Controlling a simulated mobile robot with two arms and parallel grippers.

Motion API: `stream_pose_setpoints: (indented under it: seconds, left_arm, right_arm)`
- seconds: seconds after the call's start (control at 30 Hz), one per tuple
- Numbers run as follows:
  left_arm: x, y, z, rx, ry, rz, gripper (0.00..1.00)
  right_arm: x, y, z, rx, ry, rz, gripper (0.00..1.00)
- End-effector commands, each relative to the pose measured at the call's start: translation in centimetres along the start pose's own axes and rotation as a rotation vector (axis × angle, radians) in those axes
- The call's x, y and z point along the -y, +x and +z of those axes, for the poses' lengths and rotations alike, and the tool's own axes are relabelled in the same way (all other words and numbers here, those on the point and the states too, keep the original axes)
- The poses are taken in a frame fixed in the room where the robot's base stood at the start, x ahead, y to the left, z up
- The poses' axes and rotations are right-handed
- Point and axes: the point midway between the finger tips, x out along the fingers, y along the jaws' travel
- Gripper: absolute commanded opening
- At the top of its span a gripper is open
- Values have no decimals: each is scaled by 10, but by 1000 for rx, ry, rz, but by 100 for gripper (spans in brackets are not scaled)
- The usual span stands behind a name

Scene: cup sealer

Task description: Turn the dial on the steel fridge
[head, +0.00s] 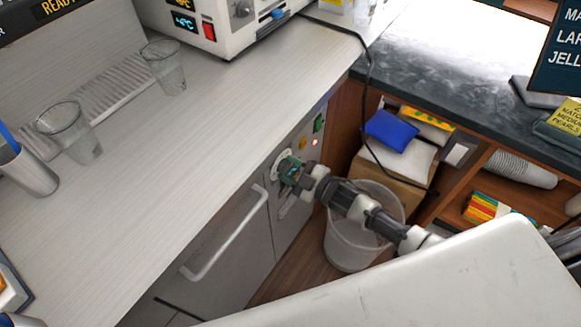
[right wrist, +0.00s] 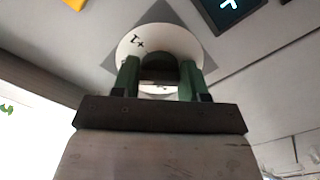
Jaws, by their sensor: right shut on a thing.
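The steel fridge (head: 222,262) stands under the pale counter, with a long bar handle (head: 228,235) on its door. Its dial (head: 279,159) is on the narrow panel right of the door; part of its white round plate shows behind my gripper. My right gripper (head: 292,174) reaches the dial from the right and is shut on its knob. In the right wrist view, the green fingers (right wrist: 162,80) stand on both sides of the dark knob (right wrist: 159,68), in front of the white marked plate (right wrist: 185,45). My left gripper is not in view.
A clear bucket (head: 352,243) stands on the floor behind and below my right arm. A cardboard box (head: 385,177) with bags sits on the right. Glass cups (head: 165,70) and a steel cup (head: 30,172) stand on the counter. A black cable (head: 369,75) hangs over the counter edge.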

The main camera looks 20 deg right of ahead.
Motion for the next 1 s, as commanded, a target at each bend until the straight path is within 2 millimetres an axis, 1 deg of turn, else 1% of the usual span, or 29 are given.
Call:
stream_pose_setpoints:
  seconds: [0.47, 0.5, 0.63, 0.67, 0.9, 1.0]
  left_arm:
    - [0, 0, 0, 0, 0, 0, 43]
    - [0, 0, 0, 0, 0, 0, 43]
    - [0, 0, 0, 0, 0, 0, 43]
    - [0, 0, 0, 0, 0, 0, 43]
    - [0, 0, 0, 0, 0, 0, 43]
    - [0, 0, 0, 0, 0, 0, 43]
  right_arm:
    - [0, 0, 1, 2, 13, -1, 20]
    - [0, 0, 1, 2, 13, -1, 48]
    - [0, 0, 1, 1, 13, -1, 68]
    - [0, 0, 1, 1, 13, -1, 69]
    - [0, -1, 0, 1, 13, 0, 69]
    - [1, -6, 1, 2, 13, -1, 69]
